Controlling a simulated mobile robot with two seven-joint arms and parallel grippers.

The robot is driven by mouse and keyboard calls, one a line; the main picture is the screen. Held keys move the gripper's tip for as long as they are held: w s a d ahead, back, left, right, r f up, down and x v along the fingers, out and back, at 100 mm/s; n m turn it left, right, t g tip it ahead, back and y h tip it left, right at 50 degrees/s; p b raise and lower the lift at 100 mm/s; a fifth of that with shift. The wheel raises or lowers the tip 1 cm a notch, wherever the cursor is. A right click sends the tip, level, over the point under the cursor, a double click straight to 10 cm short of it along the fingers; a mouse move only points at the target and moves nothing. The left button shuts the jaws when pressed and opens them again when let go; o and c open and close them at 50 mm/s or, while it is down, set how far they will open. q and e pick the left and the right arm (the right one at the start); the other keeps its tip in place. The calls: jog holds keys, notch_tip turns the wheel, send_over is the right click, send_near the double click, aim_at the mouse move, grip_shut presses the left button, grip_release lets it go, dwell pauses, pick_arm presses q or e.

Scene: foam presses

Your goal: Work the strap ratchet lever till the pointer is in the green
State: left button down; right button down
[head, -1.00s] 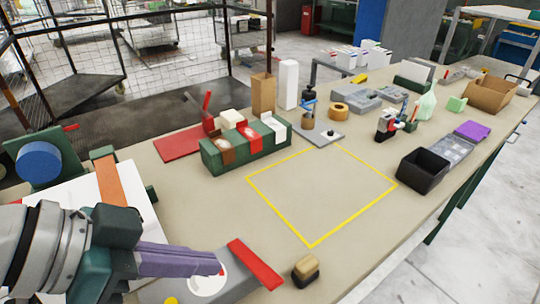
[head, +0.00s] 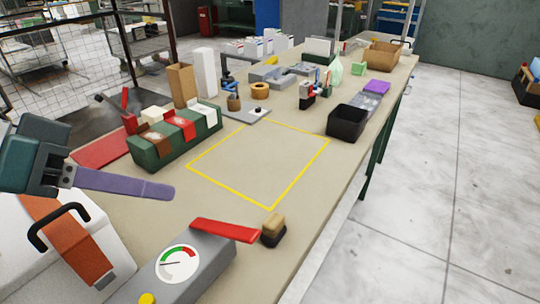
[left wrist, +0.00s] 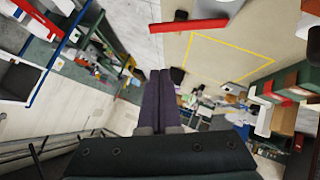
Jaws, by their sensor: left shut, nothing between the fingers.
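The grey ratchet box (head: 205,262) sits at the near edge of the bench, with a round dial (head: 178,264) on its face. The dial has green and red arcs, and its dark pointer lies toward the left, in the white part, outside the green. The red lever (head: 222,230) lies low along the box's far side; it also shows in the left wrist view (left wrist: 188,26). An orange-brown strap (head: 72,245) crosses a white case. My left gripper (head: 170,191) is shut and empty, its purple fingers above the bench, left of the lever and apart from it. My right gripper is out of view.
A tan-and-black block (head: 273,230) stands close to the lever's right end. A green crate (head: 180,150) and a yellow outlined square (head: 270,208) lie beyond; the square is empty. A black bin (head: 346,124) stands at the bench's right side. A black handle (head: 62,215) rises by the strap.

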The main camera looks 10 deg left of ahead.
pick_arm(q)
send_over(221, 229)
jog(key=s+d, duration=0.2)
notch_tip(221, 229, down, 6)
jog(key=shift+s+d+f, duration=0.15)
jog(key=shift+d+f, duration=0.1)
jog(key=shift+f, duration=0.65)
jog(key=shift+s+d+f, duration=0.15)
jog(key=shift+d+f, duration=0.05)
jog(key=shift+f, duration=0.7)
